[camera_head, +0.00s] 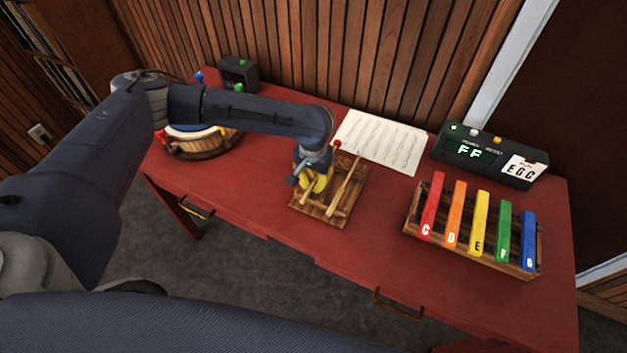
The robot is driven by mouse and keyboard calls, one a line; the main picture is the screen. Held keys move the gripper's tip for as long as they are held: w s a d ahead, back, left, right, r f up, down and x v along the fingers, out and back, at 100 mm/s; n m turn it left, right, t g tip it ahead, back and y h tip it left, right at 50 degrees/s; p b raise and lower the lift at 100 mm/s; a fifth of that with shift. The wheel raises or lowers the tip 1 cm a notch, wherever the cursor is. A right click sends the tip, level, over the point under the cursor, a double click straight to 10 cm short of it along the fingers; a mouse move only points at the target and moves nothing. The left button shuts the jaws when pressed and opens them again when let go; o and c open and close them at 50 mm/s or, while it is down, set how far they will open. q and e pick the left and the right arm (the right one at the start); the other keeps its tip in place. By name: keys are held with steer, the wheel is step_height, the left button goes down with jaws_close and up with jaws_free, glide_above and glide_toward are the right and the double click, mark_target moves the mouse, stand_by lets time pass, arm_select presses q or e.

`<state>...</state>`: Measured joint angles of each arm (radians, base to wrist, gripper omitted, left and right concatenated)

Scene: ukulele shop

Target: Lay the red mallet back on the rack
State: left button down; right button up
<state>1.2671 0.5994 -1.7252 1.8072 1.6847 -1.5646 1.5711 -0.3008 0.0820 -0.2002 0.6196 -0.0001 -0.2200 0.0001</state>
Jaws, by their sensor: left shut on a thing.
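The small wooden rack (347,213) sits near the middle of the red table. My left gripper (313,184) reaches down over the rack's left part and is shut on the red mallet. The mallet's red head (337,144) shows beyond the gripper on the far side, and its pale handle end shows below the fingers. The gripper hides the middle of the handle. I cannot tell whether the mallet touches the rack. Another pale stick (344,188) lies along the rack's right part, apart from the gripper. My right gripper is not in view.
A xylophone (480,223) with coloured bars stands to the right, with a display box (488,155) behind it. Sheet music (382,141) lies behind the rack. A round drum-like object (200,142) and a dark box (238,73) are at the left.

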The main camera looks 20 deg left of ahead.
arm_select(q)
steer(key=c, duration=1.4)
jaws_free()
steer(key=shift+c, duration=0.2)
steer(key=shift+r, duration=0.1)
